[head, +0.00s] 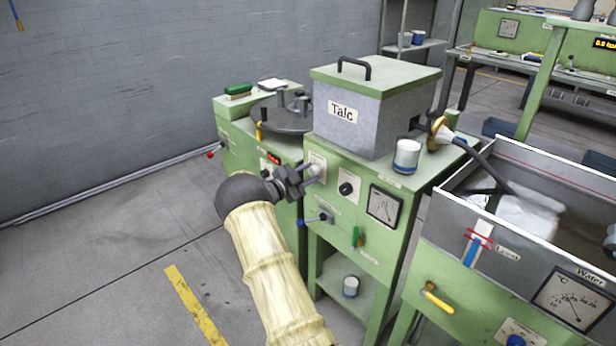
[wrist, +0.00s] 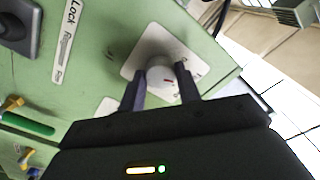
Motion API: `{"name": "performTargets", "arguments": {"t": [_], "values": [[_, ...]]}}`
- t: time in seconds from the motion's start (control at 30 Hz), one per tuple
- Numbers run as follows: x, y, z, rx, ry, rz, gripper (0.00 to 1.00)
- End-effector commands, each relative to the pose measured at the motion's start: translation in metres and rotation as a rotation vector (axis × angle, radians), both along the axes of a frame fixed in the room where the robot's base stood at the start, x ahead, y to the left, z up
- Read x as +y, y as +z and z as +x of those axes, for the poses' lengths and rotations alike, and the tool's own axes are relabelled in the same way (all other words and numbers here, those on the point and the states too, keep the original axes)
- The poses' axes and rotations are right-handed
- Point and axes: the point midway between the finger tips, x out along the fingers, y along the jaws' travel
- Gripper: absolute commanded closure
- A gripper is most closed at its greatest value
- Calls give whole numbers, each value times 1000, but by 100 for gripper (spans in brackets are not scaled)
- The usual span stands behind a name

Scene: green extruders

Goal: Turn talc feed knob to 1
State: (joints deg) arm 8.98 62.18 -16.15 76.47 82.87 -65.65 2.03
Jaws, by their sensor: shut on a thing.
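A pale round knob (wrist: 160,74) with a small red mark sits on a white dial plate (wrist: 148,48) on a green cabinet front. In the head view the knob (head: 316,169) is at the upper left of the cabinet, below the grey hopper (head: 352,112) labelled "Talc". My gripper (wrist: 160,84) has one dark finger on each side of the knob and is shut on it. In the head view my gripper (head: 306,174) reaches the panel from the left. The fingers cover part of the dial, and its figures are too small to read.
A black knob (head: 346,188) and a gauge (head: 384,205) sit right of the gripped knob. A blue-tipped lever (head: 318,218) and a green handle (head: 358,237) are below. A water trough (head: 440,222) stands at the right. The floor at left is clear.

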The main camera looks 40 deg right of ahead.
Motion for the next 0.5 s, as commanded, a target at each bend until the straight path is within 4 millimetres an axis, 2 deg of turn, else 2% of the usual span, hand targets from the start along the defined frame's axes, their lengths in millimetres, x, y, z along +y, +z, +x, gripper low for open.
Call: {"name": "performTargets", "arguments": {"t": [0.23,0.27,0.33,0.5], "values": [[0,-1,0,1,1,2,90],[0,-1,0,1,1,2,61],[0,-1,0,2,1,2,47],[0,-1,0,2,0,1,45]]}}
